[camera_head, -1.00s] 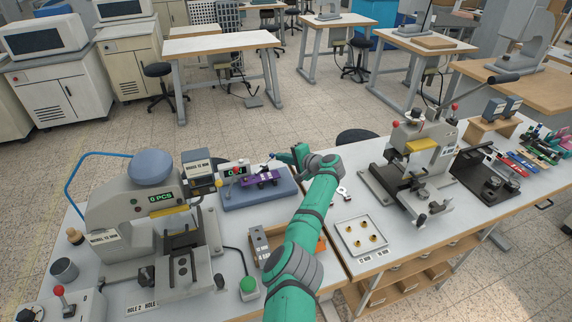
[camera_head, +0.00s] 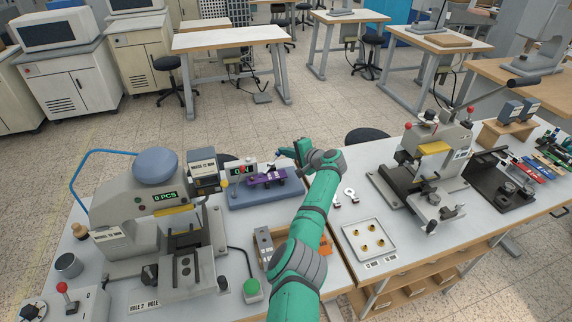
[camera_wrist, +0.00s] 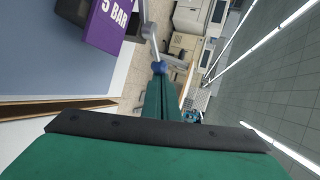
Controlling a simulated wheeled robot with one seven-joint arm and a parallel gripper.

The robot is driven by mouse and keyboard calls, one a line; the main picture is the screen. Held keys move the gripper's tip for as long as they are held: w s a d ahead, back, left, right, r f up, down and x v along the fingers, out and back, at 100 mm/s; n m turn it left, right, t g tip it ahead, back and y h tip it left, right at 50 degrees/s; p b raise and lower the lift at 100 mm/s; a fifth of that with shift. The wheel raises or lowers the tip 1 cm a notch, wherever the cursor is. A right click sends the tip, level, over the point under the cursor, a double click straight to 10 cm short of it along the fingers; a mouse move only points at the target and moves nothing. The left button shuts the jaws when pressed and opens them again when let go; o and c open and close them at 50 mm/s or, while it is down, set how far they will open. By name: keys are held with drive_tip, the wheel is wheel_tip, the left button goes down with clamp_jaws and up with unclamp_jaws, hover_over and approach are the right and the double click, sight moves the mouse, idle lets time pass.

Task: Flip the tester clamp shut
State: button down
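The tester (camera_head: 265,196) is a blue-grey block at the back of the left table, with a purple part (camera_head: 268,178) lying on it and a small red-digit display (camera_head: 243,171) at its left. The purple part shows at the wrist view's upper left, marked "5 BAR" (camera_wrist: 112,22). The clamp handle (camera_wrist: 152,32) is a thin pale rod with a blue tip (camera_wrist: 160,67), standing up beside the purple part. My gripper (camera_wrist: 161,78) has its green fingers close together, their tips at the blue tip. Whether they touch it is unclear. In the head view, my gripper (camera_head: 296,150) is right of the tester.
A stamping press (camera_head: 150,215) stands left of the tester, and a second press (camera_head: 425,165) stands on the right table. A tray of small brass parts (camera_head: 369,239) lies right of my arm. A grey box (camera_head: 265,246) and green button (camera_head: 251,287) sit in front of the tester.

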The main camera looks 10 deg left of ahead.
drive_tip(key=shift+d, duration=0.45)
drive_tip(key=shift+a, duration=0.2)
idle(0.3)
drive_tip(key=shift+d, duration=0.1)
drive_tip(key=s+d+r, duration=0.1)
drive_tip(key=d+r, duration=0.1)
drive_tip(key=d, duration=0.4)
drive_tip(key=s+d+r, duration=0.2)
drive_tip(key=d, duration=0.4)
drive_tip(key=shift+d, duration=0.4)
drive_tip(key=shift+w, duration=0.15)
